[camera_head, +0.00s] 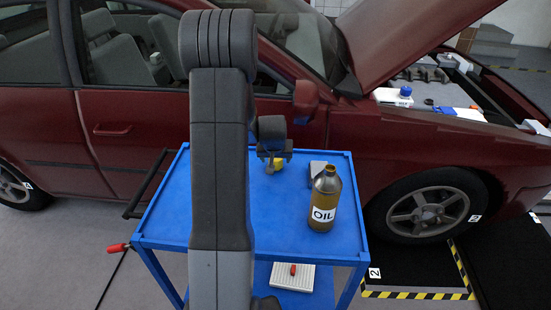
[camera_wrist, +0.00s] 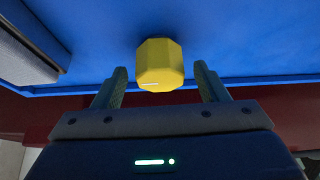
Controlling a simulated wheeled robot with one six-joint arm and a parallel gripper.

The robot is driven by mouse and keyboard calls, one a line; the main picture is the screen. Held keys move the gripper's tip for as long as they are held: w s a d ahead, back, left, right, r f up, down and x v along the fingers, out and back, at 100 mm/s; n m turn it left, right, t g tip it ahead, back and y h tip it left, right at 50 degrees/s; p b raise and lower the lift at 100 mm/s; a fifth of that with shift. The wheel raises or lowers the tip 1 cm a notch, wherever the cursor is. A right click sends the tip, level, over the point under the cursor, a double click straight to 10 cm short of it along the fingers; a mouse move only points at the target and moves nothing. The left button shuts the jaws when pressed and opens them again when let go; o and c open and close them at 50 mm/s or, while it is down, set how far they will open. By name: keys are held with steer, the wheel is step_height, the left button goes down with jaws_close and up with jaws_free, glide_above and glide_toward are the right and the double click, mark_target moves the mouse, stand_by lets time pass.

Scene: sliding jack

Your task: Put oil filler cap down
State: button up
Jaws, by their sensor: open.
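The oil filler cap (camera_wrist: 160,65) is a yellow faceted cap. In the wrist view it rests on the blue cart top (camera_wrist: 230,30), near the edge. My gripper (camera_wrist: 160,85) is open, with one finger on each side of the cap and a visible gap to both. In the head view the yellow cap (camera_head: 277,163) shows just below my gripper (camera_head: 274,158), on the blue cart top (camera_head: 280,215). My arm hides part of the cart's left side.
An oil bottle (camera_head: 325,200) labelled OIL stands on the cart's right side. The cart's front middle is clear.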

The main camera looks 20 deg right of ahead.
steer(key=v, duration=1.1)
steer(key=shift+s+r, duration=0.2)
steer(key=shift+r, duration=0.1)
steer(key=x, duration=1.2)
steer(key=shift+w+f, duration=0.1)
steer(key=shift+f, duration=0.05)
steer(key=shift+a, duration=0.1)
